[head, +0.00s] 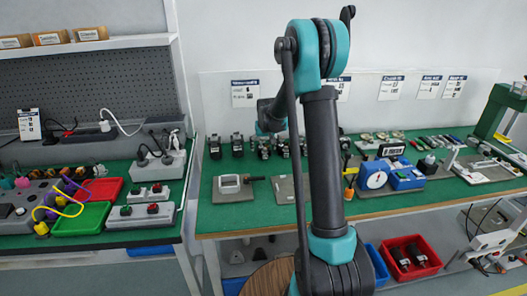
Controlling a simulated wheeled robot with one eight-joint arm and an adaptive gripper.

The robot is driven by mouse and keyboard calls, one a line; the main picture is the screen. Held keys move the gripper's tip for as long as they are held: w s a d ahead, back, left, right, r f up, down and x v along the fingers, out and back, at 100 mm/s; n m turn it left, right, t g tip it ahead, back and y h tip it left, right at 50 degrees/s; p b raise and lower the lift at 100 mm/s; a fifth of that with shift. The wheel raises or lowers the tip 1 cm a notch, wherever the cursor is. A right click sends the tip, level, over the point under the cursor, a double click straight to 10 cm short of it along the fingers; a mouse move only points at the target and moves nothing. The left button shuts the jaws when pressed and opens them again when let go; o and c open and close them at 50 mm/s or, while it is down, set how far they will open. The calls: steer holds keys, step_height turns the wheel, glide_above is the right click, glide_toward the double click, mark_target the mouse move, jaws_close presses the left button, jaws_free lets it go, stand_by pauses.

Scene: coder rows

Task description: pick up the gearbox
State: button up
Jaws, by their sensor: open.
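I cannot tell for sure which item is the gearbox. Several small dark units, such as one at the left end of the row (215,147), stand along the back of the green workbench (236,216). Blue units, one (407,178) beside a round white dial (376,180), sit on the bench right of my arm. My arm rises through the middle of the head view and bends back down to a dark and teal wrist part above the bench. My gripper's fingers cannot be made out, and my arm hides part of the bench.
A second bench at left holds red (103,190) and green trays and switch boxes. A red bin (411,258) is on the lower shelf. A green press stands far right.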

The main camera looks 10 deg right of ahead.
steer(key=shift+f, duration=0.15)
steer(key=c, duration=1.3)
